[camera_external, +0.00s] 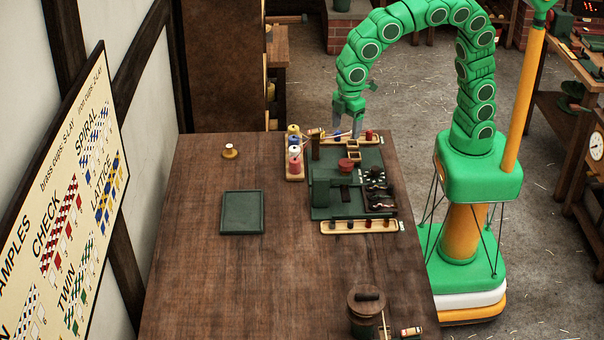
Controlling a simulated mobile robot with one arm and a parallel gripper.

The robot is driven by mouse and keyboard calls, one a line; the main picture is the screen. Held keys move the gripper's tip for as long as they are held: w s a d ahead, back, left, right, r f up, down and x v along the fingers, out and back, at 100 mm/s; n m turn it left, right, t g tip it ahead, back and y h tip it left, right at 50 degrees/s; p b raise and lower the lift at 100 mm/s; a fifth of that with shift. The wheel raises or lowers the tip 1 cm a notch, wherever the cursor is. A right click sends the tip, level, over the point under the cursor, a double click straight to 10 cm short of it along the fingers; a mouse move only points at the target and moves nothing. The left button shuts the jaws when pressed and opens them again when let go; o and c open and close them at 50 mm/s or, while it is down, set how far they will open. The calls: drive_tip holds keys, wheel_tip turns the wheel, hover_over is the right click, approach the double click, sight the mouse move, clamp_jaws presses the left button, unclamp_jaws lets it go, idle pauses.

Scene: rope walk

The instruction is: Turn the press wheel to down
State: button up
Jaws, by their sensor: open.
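My gripper (346,130) is at the end of my curved green arm, pointing down at the back edge of the green machine on the wooden table. Its two fingers are apart and I see nothing held between them. The green machine (322,190) has a dark upright block, a small red round part (346,165) near its middle, and several dark pieces along its right side. I cannot tell for certain which part is the press wheel, or which way it is turned. The fingertips are behind the red part and apart from it.
Colored spools (294,160) stand at the machine's back left. A pale tray (360,227) lies along its front. A green tray (242,212) and a small brass-based object (230,151) are on the left. The table's left front is clear.

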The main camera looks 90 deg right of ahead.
sight(346, 162)
drive_tip(key=shift+n, duration=0.5)
drive_tip(key=a+f, duration=0.1)
drive_tip(key=a, duration=0.1)
drive_tip(key=a+f, duration=0.1)
drive_tip(key=a, duration=0.1)
drive_tip(key=shift+f, duration=4.05)
drive_tip(key=c, duration=1)
drive_tip(key=shift+c, duration=0.2)
